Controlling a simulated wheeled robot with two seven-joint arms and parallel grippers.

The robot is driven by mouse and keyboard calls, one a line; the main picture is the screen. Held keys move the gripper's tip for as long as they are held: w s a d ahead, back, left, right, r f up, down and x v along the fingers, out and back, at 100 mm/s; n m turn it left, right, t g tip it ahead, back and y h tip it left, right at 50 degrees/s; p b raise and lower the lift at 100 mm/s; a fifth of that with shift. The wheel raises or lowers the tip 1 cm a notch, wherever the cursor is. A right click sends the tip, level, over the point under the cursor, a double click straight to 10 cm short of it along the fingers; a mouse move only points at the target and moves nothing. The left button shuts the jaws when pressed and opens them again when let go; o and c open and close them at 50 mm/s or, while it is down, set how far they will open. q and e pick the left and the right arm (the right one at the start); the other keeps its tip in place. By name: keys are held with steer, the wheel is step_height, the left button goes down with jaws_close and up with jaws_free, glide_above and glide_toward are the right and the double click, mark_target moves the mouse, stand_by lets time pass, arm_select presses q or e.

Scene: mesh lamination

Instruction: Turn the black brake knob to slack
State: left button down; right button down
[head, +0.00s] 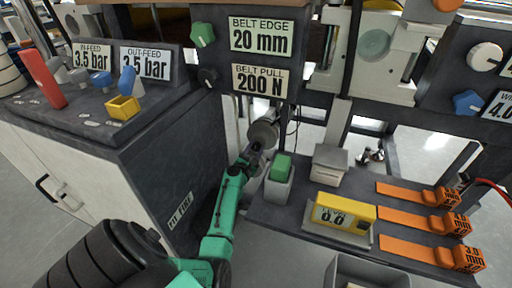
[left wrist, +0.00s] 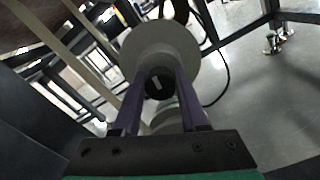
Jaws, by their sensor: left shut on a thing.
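The black brake knob (left wrist: 154,88) sits at the front centre of a round grey disc (left wrist: 172,50) in the left wrist view. A short pale mark shows on its face. In the head view the disc (head: 264,133) is beside the dark cabinet, with the knob (head: 256,146) small and partly hidden. My left gripper (left wrist: 158,82) reaches up to the disc, with its two purple fingers on either side of the knob, shut on it. It also shows in the head view at the end of the green arm (head: 249,156). My right gripper is not in view.
Right of the arm stand a green block (head: 281,167) in a grey holder, a pale box (head: 329,163) and a yellow gauge (head: 344,212). Orange tagged strips (head: 410,219) lie further right. A thin black cable (left wrist: 226,70) hangs beside the disc. The dark cabinet (head: 165,165) stands left.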

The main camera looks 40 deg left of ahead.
arm_select(q)
steer(key=shift+n, duration=0.9)
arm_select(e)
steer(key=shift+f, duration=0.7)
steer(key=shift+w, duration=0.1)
arm_select(q)
steer(key=shift+c, duration=2.2)
jaws_free()
